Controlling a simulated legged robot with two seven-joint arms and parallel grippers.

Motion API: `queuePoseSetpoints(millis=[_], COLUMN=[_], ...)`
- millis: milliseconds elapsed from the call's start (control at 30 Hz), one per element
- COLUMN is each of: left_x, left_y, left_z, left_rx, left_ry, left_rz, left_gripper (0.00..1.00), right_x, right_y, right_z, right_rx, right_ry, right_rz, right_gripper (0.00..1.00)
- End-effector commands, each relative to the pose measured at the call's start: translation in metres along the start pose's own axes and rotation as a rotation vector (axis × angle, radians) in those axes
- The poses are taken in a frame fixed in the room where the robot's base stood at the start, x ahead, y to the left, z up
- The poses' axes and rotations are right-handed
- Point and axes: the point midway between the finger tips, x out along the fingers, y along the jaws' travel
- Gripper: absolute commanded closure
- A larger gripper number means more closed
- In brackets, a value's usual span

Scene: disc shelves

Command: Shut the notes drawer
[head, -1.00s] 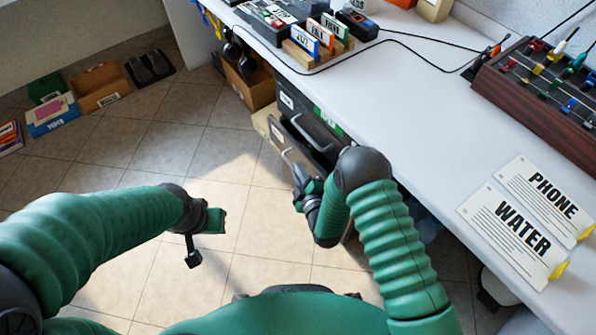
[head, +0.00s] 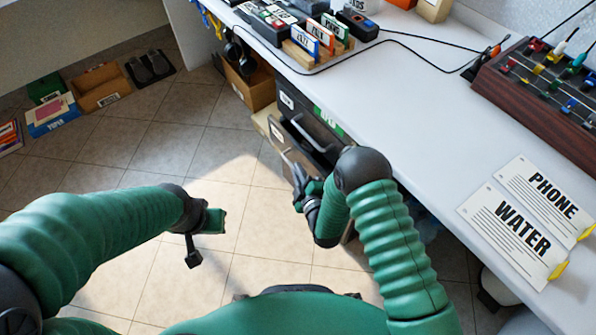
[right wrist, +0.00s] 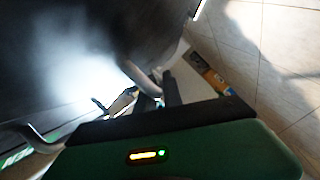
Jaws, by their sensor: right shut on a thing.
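Two dark drawer fronts with bar handles show under the desk in the head view. The lower drawer (head: 277,132), with a small label too small to read, seems to stand out slightly; I take it as the notes drawer. Its front (right wrist: 70,45) fills the left of the right wrist view. My right gripper (head: 287,160) is at this front, shut on its bar handle (right wrist: 143,78); the fingers also show in the right wrist view (right wrist: 150,100). My forearm hides part of the drawer. My left gripper (head: 203,235) hangs over the floor, away from the drawers; its jaws are unclear.
The white desk (head: 400,110) runs above the drawers and carries signs, card holders and a patch panel (head: 545,85). A cardboard box (head: 248,88) stands beyond the drawers, with headphones (head: 236,55) above it. The tiled floor (head: 215,150) at left is open.

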Motion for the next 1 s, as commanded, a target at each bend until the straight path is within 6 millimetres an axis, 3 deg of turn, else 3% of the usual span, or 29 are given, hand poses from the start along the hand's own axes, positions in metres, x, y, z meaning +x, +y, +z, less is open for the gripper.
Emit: queuePoseSetpoints(millis=[400, 700, 967, 1000], left_x=[0.000, 0.000, 0.000, 0.000], left_y=[0.000, 0.000, 0.000, 0.000], left_z=[0.000, 0.000, 0.000, 0.000], left_rx=[0.000, 0.000, 0.000, 0.000], left_ry=[0.000, 0.000, 0.000, 0.000], left_rz=[0.000, 0.000, 0.000, 0.000], left_gripper=[1.00, 1.00, 1.00, 1.00], right_x=[0.000, 0.013, 0.014, 0.014], right_y=[-0.002, 0.022, 0.024, 0.025], right_z=[0.003, 0.036, 0.039, 0.040], right_rx=[0.000, -0.001, -0.002, -0.002], right_ry=[-0.003, -0.006, -0.008, -0.009], right_rz=[-0.008, -0.006, -0.005, -0.004], right_gripper=[1.00, 1.00, 1.00, 0.87])
